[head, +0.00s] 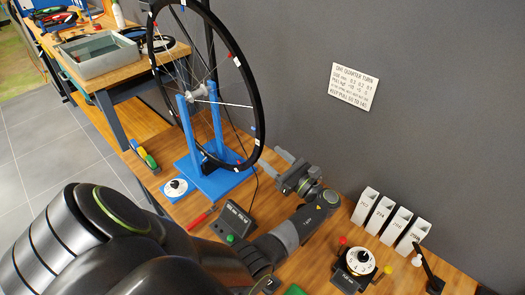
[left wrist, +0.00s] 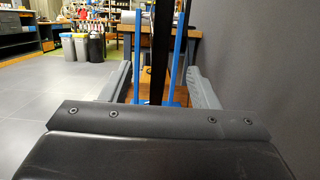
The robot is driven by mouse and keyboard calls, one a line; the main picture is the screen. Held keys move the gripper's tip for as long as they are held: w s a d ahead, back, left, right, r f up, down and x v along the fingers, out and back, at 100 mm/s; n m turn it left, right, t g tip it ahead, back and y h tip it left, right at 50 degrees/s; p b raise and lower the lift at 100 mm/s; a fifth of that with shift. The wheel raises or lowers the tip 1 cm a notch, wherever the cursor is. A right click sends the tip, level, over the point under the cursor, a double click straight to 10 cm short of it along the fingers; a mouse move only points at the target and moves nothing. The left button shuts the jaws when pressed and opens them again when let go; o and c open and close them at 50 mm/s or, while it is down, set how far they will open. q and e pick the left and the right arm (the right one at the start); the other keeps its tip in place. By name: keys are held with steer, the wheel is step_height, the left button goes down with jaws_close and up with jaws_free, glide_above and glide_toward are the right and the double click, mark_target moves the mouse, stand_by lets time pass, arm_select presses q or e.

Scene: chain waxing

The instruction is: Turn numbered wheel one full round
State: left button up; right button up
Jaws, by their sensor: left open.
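A large black spoked wheel (head: 258,110) with small white labels and a red mark on its rim stands upright in a blue stand (head: 216,180). The label numbers are too small to read. My left gripper (head: 273,163) is open and empty, just right of the wheel's lower rim, with its fingers pointing toward it. In the left wrist view, the wheel (left wrist: 161,40) shows as a black upright band seen edge-on, lined up between the two spread fingers. I see no contact with the rim. My right gripper is not in view.
A grey wall with a printed sign (head: 352,87) stands close on the right. On the bench are a small display box (head: 235,220), a white dial device (head: 359,262), a red pen-like tool (head: 201,218) and several white labelled bins (head: 379,216). A grey tray (head: 98,55) sits on another bench.

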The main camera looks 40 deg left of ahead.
arm_select(q)
steer(key=v, duration=0.3)
steer(key=shift+d, duration=0.1)
steer(key=shift+f, duration=0.1)
